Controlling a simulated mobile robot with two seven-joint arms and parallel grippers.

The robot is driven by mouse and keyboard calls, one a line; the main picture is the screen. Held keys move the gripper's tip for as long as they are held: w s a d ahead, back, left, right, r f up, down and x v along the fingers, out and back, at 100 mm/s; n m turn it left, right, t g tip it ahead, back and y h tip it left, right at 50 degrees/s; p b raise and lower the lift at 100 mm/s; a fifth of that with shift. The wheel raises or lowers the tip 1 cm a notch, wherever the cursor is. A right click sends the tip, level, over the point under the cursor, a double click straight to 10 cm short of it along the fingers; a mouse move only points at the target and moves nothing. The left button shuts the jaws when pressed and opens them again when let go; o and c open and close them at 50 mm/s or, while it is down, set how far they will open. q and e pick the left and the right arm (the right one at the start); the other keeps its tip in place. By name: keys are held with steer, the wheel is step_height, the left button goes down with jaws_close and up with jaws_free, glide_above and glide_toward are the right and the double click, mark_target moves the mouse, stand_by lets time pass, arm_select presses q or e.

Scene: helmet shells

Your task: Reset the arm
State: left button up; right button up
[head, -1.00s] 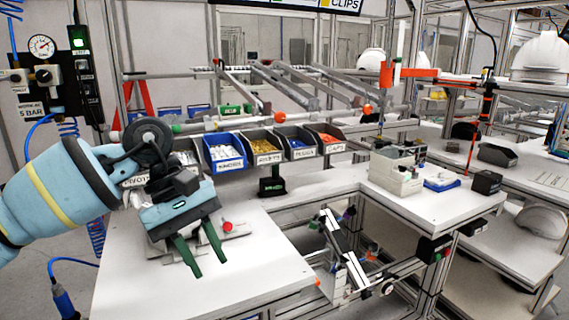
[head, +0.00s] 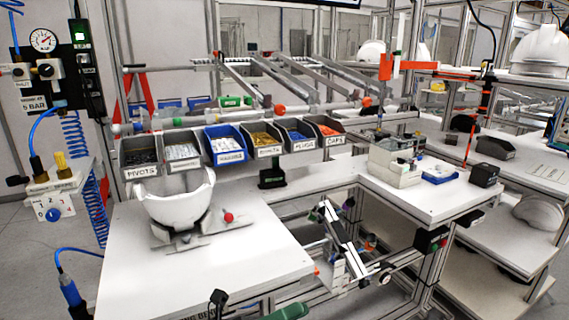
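A white helmet shell (head: 178,205) sits open side up on a grey metal fixture (head: 212,236) with a red knob, on the white bench (head: 190,285). My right gripper is not in view.
A row of labelled bins (head: 225,145) stands behind the bench. A gauge and valve panel (head: 45,70) with coiled blue hoses is at the left. A second bench (head: 425,200) at the right carries boxes.

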arm_select(q)
steer(key=s+a+f+n+t+y, duration=0.3)
steer(key=a+f+n+t+y, duration=0.4)
steer(key=f+n, duration=0.55)
steer(key=s+a+f+n+t+y, duration=0.2)
steer(key=a+f+n+t+y, duration=0.25)
steer(key=f+n+y, duration=0.8)
steer(key=s+a+f+n+g, duration=0.2)
steer(key=s+a+f+n, duration=0.1)
steer(key=s, duration=0.3)
steer(key=s+a+f+n+g+y, duration=0.1)
steer(key=s+a+f+n+g, duration=0.1)
steer(key=s, duration=0.5)
steer(key=s+a+f+n+g, duration=0.3)
steer(key=s+f+n, duration=0.3)
steer(key=n, duration=0.2)
steer(key=shift+s+a+f+p, duration=0.15)
steer(key=shift+s+a+p, duration=0.25)
steer(key=shift+a, duration=0.35)
steer(key=shift+y, duration=0.25)
